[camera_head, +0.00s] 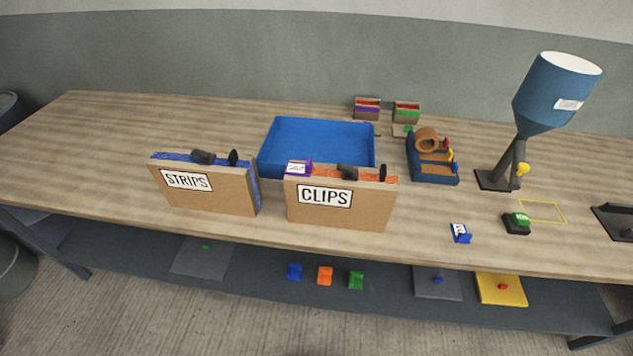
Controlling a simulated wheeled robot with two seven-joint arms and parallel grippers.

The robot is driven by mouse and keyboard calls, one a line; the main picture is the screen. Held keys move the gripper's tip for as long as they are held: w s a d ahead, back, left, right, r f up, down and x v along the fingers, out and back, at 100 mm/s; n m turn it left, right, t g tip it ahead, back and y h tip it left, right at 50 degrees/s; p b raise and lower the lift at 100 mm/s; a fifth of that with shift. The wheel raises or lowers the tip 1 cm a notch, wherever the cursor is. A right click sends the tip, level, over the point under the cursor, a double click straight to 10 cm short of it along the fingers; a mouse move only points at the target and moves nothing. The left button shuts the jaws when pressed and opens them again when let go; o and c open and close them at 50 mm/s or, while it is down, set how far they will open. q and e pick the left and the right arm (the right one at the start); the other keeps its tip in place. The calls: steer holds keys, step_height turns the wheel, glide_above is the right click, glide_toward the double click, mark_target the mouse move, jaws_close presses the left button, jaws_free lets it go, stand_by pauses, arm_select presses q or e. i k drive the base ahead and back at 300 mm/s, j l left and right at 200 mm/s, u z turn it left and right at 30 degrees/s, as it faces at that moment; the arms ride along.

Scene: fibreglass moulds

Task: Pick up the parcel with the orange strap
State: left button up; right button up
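A brown cardboard box labelled CLIPS (340,213) stands upright near the front middle of the table, with orange along its top edge. A dark handle-like piece and a purple and white tag sit on its top. A similar box labelled STRIPS (205,193) stands to its left, with blue along its top and right side. I cannot tell whether the orange on the CLIPS box is a strap. No other parcel with an orange strap is clear to me. Neither of my grippers is in view.
A blue tray (268,150) lies behind both boxes. Two small bins (367,107) stand at the back. A blue tape holder (433,172), blue funnel stand (553,95) and green-topped block (517,222) are to the right. The table's left side is clear. A lower shelf holds small coloured pieces.

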mark_target(331, 196)
steer(key=l+u, duration=0.35)
steer(key=k+l+u, duration=0.15)
steer(key=l+u, duration=0.15)
steer(key=l, duration=0.25)
steer(key=k+l+u, duration=0.15)
steer(key=l+u, duration=0.2)
steer(key=l, duration=0.1)
